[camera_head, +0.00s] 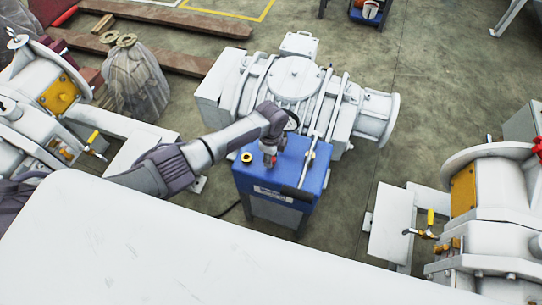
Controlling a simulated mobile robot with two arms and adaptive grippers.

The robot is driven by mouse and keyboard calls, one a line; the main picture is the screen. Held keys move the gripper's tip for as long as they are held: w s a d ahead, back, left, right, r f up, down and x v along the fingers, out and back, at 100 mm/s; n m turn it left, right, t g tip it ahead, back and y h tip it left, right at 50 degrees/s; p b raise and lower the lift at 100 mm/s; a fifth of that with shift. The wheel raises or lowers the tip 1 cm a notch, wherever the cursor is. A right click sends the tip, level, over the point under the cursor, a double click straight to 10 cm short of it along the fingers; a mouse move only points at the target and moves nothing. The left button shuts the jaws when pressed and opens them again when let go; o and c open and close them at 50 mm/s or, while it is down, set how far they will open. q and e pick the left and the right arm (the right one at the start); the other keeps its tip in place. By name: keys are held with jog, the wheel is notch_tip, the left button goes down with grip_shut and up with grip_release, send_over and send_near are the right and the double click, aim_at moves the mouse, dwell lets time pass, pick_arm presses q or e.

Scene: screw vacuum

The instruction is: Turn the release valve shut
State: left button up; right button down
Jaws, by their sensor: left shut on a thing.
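My left gripper (269,157) comes in from the left and points down at the top of the blue pump unit (310,178). It is shut on a small part there, which I take to be the release valve; the fingers hide most of it. A round gauge (292,122) stands just behind my wrist. A yellow ring-shaped fitting (247,157) sits on the blue top to the left of the gripper. My right gripper is not in view.
A large white vacuum machine (295,78) stands directly behind the blue unit. Other white machines stand at the left (40,95) and right (490,205). A covered bundle (135,80) and wooden beams (165,20) lie at the upper left.

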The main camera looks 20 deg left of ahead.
pick_arm(q)
jog(key=shift+m, duration=1.1)
jog(key=o, duration=1.2)
jog(key=shift+c, duration=0.2)
notch_tip(320, 180, up, 12)
